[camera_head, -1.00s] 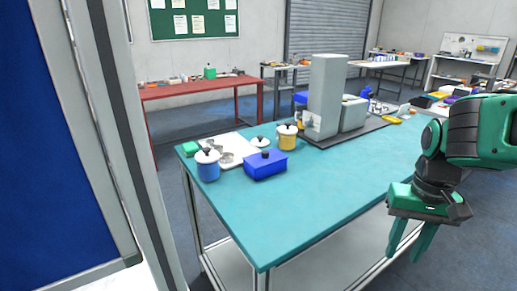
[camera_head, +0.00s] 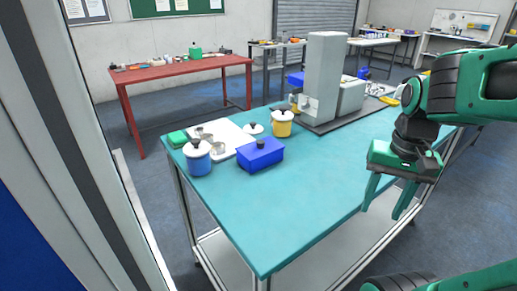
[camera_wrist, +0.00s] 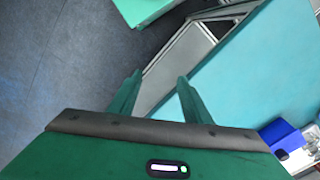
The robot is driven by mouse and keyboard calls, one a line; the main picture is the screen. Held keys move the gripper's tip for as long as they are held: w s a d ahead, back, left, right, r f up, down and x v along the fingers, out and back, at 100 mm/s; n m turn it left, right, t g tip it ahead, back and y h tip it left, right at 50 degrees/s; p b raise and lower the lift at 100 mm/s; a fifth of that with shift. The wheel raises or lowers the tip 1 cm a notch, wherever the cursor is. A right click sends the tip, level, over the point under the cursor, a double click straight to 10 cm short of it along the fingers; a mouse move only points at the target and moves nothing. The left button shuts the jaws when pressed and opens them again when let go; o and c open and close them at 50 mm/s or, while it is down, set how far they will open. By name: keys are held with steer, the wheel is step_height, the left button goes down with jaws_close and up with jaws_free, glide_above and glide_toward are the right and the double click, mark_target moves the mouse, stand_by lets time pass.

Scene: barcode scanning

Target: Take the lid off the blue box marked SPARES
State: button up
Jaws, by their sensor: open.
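A blue box (camera_head: 262,158) with a flat blue lid (camera_head: 260,147) and a small dark knob stands on the teal table (camera_head: 285,205). The lid sits on the box, and I cannot read any marking on it. The box also shows partly in the wrist view at the lower right (camera_wrist: 283,138). My gripper (camera_head: 386,204) is open and empty, pointing down at the right, near the table's right front edge and well apart from the box. In the wrist view its two fingers (camera_wrist: 155,92) have only the table edge, frame and floor beyond them.
The table's front is clear. A door frame (camera_head: 85,130) stands at the left.

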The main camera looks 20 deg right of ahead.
steer(key=w+a+r+m+t+y, duration=0.1)
steer(key=w+a+r+m, duration=0.15)
steer(key=w, duration=0.55)
steer(key=w+a+r+m, duration=0.1)
steer(key=w+r+m, duration=0.25)
steer(key=w, duration=0.55)
steer(key=m+y, duration=0.3)
steer(key=m, duration=0.7)
glide_toward(261, 141)
steer(key=f, duration=0.1)
steer(key=a+f, duration=0.1)
steer(key=shift+w+f+t, duration=0.2)
steer(key=shift+f+t, duration=0.1)
steer(key=shift+t, duration=0.1)
steer(key=shift+s+x, duration=0.15)
steer(key=shift+x, duration=1.25)
steer(key=shift+s+x, duration=0.1)
steer(key=shift+x, duration=1.3)
steer(key=shift+f, duration=0.1)
jaws_close()
